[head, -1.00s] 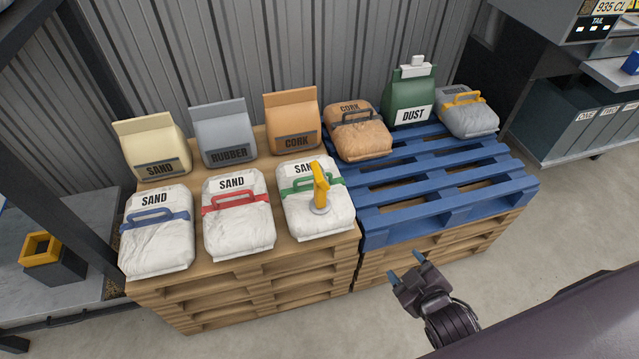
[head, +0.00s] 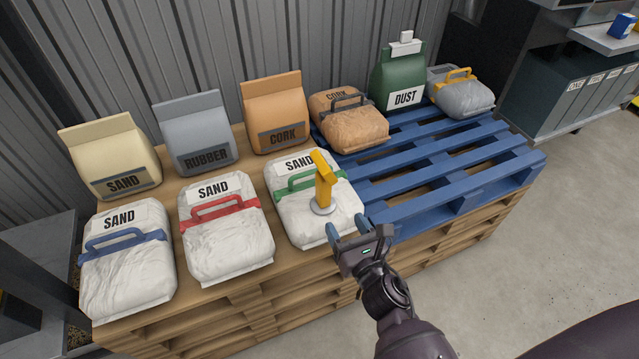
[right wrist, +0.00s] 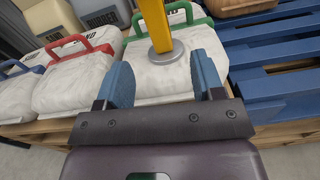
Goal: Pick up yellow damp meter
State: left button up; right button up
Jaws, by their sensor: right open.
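The yellow damp meter (head: 324,184) stands upright, leaning slightly, on its round grey base on top of the white sand bag with the green handle (head: 287,222). In the right wrist view the damp meter (right wrist: 154,22) rises ahead of the fingers, roughly between them, with its top cut off by the frame. My right gripper (head: 349,228) is open and empty, just in front of that bag and below and right of the meter. Its two blue fingertips (right wrist: 161,70) point toward the meter without enclosing it. My left gripper is not in view.
White sand bags with red (head: 228,240) and blue handles (head: 130,270) lie to the left on the wooden pallet (head: 270,285). Sand, rubber and cork bags stand behind. A blue pallet (head: 440,190) at right holds a cork bag, green dust bag and grey bag; its front is bare.

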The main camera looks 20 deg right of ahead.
aim_at(326, 196)
jog(key=shift+n, duration=0.5)
jog(key=shift+w+a+f, duration=0.1)
jog(key=shift+w+a, duration=0.1)
jog(key=shift+w, duration=2.65)
jog(key=shift+w+a, duration=0.15)
jog(key=shift+w, duration=2.65)
grip_shut()
